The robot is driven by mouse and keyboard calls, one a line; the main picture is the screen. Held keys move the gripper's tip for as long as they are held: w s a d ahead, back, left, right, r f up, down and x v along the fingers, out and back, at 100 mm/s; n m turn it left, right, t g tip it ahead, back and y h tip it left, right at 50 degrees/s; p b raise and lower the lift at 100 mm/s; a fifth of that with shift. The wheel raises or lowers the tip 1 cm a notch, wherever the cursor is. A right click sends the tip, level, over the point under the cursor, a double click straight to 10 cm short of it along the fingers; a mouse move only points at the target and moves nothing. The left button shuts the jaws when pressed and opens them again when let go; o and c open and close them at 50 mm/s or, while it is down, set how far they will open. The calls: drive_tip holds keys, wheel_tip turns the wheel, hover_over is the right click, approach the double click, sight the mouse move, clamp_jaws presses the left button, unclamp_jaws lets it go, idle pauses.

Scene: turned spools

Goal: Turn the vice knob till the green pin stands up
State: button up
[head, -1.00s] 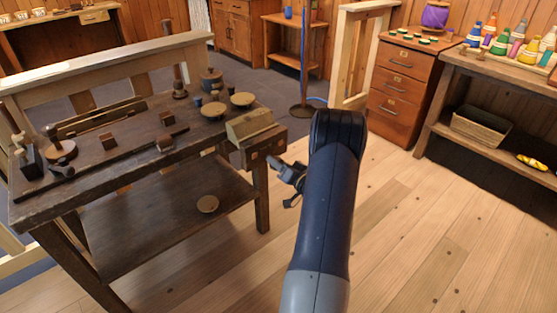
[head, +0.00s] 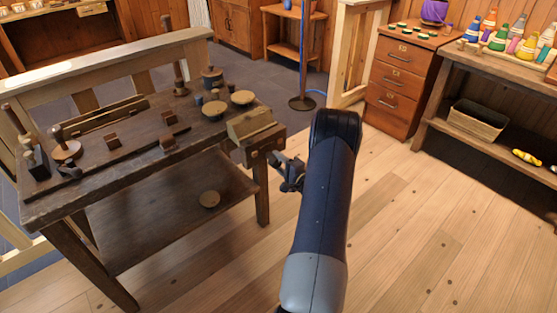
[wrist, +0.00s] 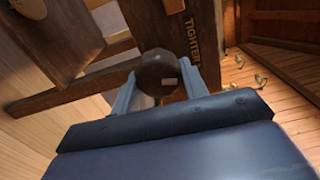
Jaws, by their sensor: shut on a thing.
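The vice knob (wrist: 158,73) is a dark brown ball with a small pale mark on its face. In the wrist view it sits between the two grey-blue fingers of my gripper (wrist: 158,82), which is shut on it. In the head view my gripper (head: 283,163) is at the right end of the workbench, against the dark vice jaw (head: 266,147); the knob is hidden there. Raised lettering "TIGHTER" (wrist: 190,30) is on the dark wood beyond the knob. I cannot make out the green pin in either view.
The dark workbench (head: 120,185) carries a pale block (head: 250,122), round wooden dishes and several tools. A drawer cabinet (head: 398,80) and a shelf bench stand at the right. The floor right of my arm is clear.

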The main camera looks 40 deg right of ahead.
drive_tip(key=m, duration=0.1)
drive_tip(key=m+p, duration=0.1)
drive_tip(key=m, duration=0.3)
drive_tip(key=shift+s+f, duration=0.15)
drive_tip(key=shift+f, duration=0.15)
drive_tip(key=shift+f, duration=0.1)
idle(0.3)
drive_tip(key=o, duration=0.8)
drive_tip(key=shift+d, duration=0.1)
drive_tip(key=shift+c, duration=0.2)
drive_tip(key=shift+o, duration=1.1)
drive_tip(key=shift+r, duration=0.2)
drive_tip(key=s, duration=1)
drive_tip(key=shift+s+p, duration=0.4)
